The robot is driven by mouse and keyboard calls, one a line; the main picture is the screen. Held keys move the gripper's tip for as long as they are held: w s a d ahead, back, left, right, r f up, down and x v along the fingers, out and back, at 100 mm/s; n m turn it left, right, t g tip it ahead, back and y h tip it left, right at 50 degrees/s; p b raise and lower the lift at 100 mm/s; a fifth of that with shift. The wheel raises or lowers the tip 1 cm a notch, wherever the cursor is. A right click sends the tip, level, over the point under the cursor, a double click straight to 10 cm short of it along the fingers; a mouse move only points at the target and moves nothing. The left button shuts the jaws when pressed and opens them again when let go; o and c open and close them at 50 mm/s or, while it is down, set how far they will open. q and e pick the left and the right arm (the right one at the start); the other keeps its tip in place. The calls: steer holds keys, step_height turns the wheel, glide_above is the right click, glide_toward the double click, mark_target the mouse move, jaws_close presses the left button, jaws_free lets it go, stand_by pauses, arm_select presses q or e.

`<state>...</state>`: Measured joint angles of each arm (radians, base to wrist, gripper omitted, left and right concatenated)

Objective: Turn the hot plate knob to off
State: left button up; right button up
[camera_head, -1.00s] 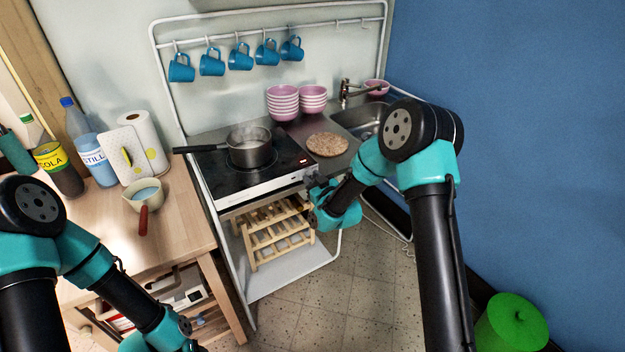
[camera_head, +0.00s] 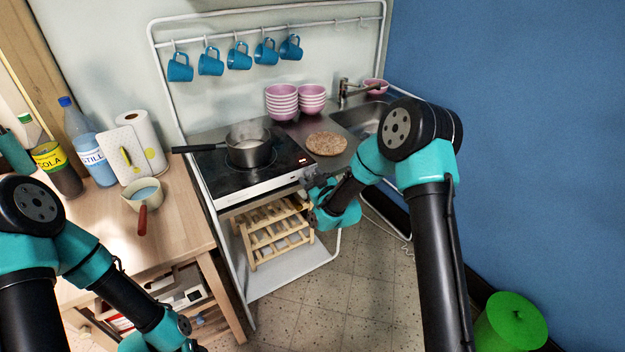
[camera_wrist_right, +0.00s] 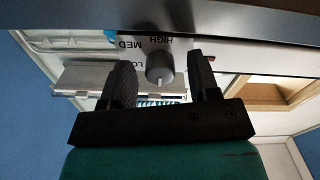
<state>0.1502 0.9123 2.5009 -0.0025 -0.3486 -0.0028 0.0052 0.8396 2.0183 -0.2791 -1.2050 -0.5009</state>
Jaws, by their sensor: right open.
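The hot plate (camera_head: 225,178) is a black glass top with a white front panel on the kitchen unit. Its grey round knob (camera_wrist_right: 160,68) shows in the right wrist view, on the white panel with HIGH and MED printed near it and a partly covered label beside them. My right gripper (camera_wrist_right: 162,78) is open, with one finger on each side of the knob and visible gaps between; whether it touches is not shown. In the head view my right gripper (camera_head: 312,180) is at the panel's right end, and the knob is hidden there. My left gripper is out of view beyond the bottom edge.
A dark saucepan (camera_head: 248,150) steams on the hot plate, its handle pointing left. A round cork mat (camera_head: 326,144) and pink bowls (camera_head: 282,103) stand to its right and behind. A wooden rack (camera_head: 275,235) is below. A table (camera_head: 185,225) with bottles stands left.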

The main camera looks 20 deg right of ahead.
steer(key=v, duration=1.7)
steer(key=shift+s, duration=0.25)
steer(key=shift+r, duration=0.1)
steer(key=s+a+f+m+g, duration=0.1)
steer(key=s+f+m+g, duration=0.2)
steer(key=s+f+g, duration=0.5)
steer(key=s+a+f+m+g+h, duration=0.1)
steer(key=s+f+m+g, duration=0.3)
steer(key=s+f+g, duration=0.4)
steer(key=s+a+f, duration=0.1)
steer(key=s+f, duration=0.3)
steer(key=f, duration=0.3)
steer(key=shift+s+f+m+g, duration=0.25)
steer(key=shift+f+m+g, duration=0.05)
steer(key=shift+f, duration=0.05)
